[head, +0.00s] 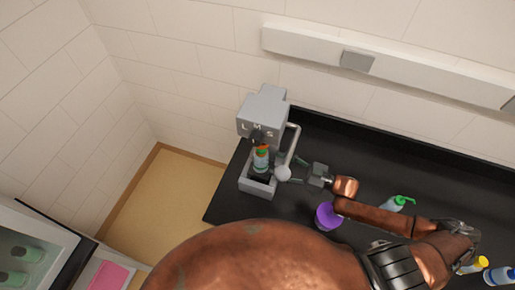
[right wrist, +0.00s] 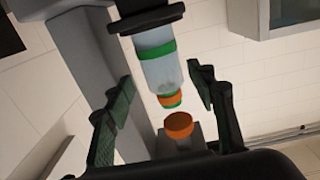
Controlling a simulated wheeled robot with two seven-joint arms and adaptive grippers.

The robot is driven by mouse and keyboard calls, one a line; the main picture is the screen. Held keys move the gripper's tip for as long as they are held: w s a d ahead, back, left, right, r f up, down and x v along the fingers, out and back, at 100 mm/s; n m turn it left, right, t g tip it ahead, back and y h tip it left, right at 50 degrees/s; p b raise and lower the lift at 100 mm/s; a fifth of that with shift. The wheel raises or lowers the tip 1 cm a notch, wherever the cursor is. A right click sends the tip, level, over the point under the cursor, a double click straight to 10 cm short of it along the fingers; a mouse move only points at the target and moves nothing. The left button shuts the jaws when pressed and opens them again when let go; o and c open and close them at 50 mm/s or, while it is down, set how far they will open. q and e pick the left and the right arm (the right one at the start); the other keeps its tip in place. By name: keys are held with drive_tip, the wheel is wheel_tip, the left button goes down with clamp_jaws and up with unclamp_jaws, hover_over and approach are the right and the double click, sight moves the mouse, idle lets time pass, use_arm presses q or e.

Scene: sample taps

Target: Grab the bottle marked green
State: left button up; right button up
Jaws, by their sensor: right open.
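A small bottle with green and orange bands (head: 261,160) stands upright in the bay of a grey tap machine (head: 263,108). In the right wrist view this bottle (right wrist: 158,68) shows a clear pale body with green bands and an orange part, and it appears between the spread fingers, touching neither as far as I can tell. My right gripper (head: 297,168) is open and empty, just right of the machine. It also shows in the right wrist view (right wrist: 165,103). My left gripper is not in view.
On the black counter (head: 350,150) are a purple object (head: 326,216), a green-topped bottle (head: 397,203), a yellow-capped bottle (head: 474,265) and a blue-marked bottle (head: 499,275). The counter behind my right arm is clear.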

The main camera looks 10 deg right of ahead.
sight(261, 158)
drive_tip(key=p+x, duration=0.2)
drive_tip(key=x, duration=0.4)
drive_tip(key=shift+w+r, duration=0.1)
drive_tip(key=shift+w+a, duration=0.3)
drive_tip(key=shift+a, duration=0.3)
drive_tip(key=c, duration=1.1)
drive_tip(key=shift+c, duration=0.8)
